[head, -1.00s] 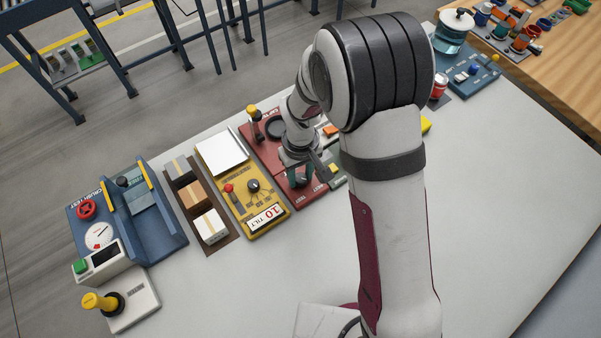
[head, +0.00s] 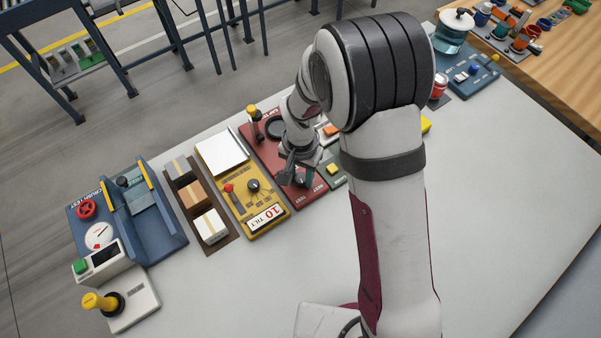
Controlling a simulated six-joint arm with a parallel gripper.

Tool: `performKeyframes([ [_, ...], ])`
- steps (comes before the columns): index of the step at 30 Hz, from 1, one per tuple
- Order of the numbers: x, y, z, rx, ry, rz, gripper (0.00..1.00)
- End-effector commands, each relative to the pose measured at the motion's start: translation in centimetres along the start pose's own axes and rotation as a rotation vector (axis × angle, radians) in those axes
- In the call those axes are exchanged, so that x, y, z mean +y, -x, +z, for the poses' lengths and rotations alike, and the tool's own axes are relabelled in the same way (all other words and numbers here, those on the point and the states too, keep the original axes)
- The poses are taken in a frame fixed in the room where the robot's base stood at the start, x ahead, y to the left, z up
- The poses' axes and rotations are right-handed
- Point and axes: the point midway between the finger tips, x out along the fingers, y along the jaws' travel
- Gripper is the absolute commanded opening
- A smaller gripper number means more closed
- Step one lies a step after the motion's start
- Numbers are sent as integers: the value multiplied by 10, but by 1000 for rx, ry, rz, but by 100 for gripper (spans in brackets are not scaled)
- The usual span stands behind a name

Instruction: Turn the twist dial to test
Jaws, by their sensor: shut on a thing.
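The red panel (head: 262,148) lies on the table in the middle of the view, with white lettering along its near edge that is too small to read surely. The twist dial (head: 302,181), dark teal, sits at the panel's near end and is mostly covered by my gripper. My gripper (head: 297,174) points down over it and is shut on the dial. The dial's pointer and exact setting cannot be made out.
A yellow tilt panel (head: 266,218) with a red knob and black dial lies close on the left. Several boxes (head: 194,194) and a blue crush-test station (head: 165,235) stand further left. The near table (head: 260,290) is clear.

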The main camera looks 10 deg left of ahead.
Motion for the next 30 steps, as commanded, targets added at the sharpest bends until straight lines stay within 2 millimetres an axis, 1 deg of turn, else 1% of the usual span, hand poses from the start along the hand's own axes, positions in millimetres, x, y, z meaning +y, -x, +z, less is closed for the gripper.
performKeyframes([
  [6, 0, 0, 0, -1, -191, 0, 0],
  [15, 0, 0, 0, -1, -394, 1, 0],
  [21, 0, 0, 0, -1, -474, 1, 0],
  [30, 0, 0, 0, -1, -518, 1, 0],
])
